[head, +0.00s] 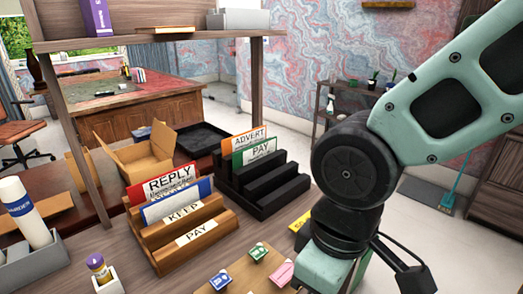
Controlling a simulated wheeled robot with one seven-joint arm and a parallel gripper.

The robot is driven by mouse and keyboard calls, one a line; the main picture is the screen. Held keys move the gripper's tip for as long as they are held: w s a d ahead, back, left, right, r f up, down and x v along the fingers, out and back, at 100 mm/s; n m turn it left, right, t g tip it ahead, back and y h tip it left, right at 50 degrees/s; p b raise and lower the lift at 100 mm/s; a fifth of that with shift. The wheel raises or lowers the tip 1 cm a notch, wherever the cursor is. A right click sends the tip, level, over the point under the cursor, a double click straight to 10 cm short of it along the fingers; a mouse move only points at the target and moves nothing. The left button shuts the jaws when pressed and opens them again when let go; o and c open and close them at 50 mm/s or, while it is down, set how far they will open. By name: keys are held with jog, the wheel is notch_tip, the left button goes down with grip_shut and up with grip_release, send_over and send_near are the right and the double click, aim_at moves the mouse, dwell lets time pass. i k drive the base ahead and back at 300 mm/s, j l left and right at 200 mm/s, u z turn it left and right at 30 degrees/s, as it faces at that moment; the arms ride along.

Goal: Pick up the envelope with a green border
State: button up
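In the head view, a white card reading PAY with a green edge (258,152) stands upright in the black stepped rack (262,190), in front of an orange-edged ADVERT card (240,140). I cannot tell whether this green-edged piece is an envelope or a label. A narrow green strip (362,272) shows beside my lower arm link, mostly hidden by it; I cannot tell what it is. My arm reaches down at the right and covers part of the desk.
A wooden stepped rack (190,241) holds REPLY, KEEP and PAY cards. Several small coloured blocks, including a pink one (282,273), sit at the front. A yellow piece (300,222) lies beside my arm. An open cardboard box (137,155) and a shelf post (72,140) stand behind.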

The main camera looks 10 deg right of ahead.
aim_at(241, 158)
jog(key=i+l+u, duration=0.2)
jog(key=l, duration=0.2)
jog(key=i+l+u, duration=0.2)
jog(key=l, duration=0.25)
jog(key=i+l+u, duration=0.2)
jog(key=l, duration=0.25)
jog(key=l+u, duration=0.2)
jog(key=l, duration=0.25)
jog(key=i+l+u, duration=0.2)
jog(key=l, duration=0.3)
jog(key=k, duration=0.05)
